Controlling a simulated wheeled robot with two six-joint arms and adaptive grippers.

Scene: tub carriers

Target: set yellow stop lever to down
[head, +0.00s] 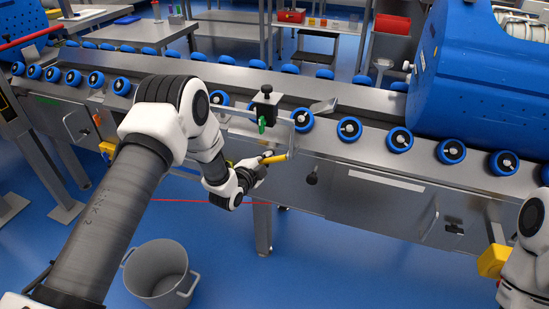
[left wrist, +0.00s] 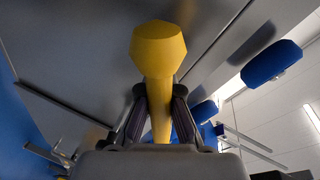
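The yellow stop lever (head: 274,159) sticks out from the front of the conveyor, near the middle of the head view. It lies close to level, with its free end towards my left gripper. My left gripper (head: 258,166) is at the lever, and its fingers partly hide the handle. In the left wrist view the yellow lever (left wrist: 160,50) runs between the two fingers (left wrist: 160,105), which appear to press on it from both sides. My right arm shows at the lower right of the head view, but its gripper is out of view.
The conveyor (head: 380,185) with several blue rollers crosses the view. A black clamp with a green knob (head: 265,105) sits above the lever. A blue machine hood (head: 490,80) stands at the right. A grey bucket (head: 160,270) is on the blue floor. A yellow box (head: 493,261) is near my right arm.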

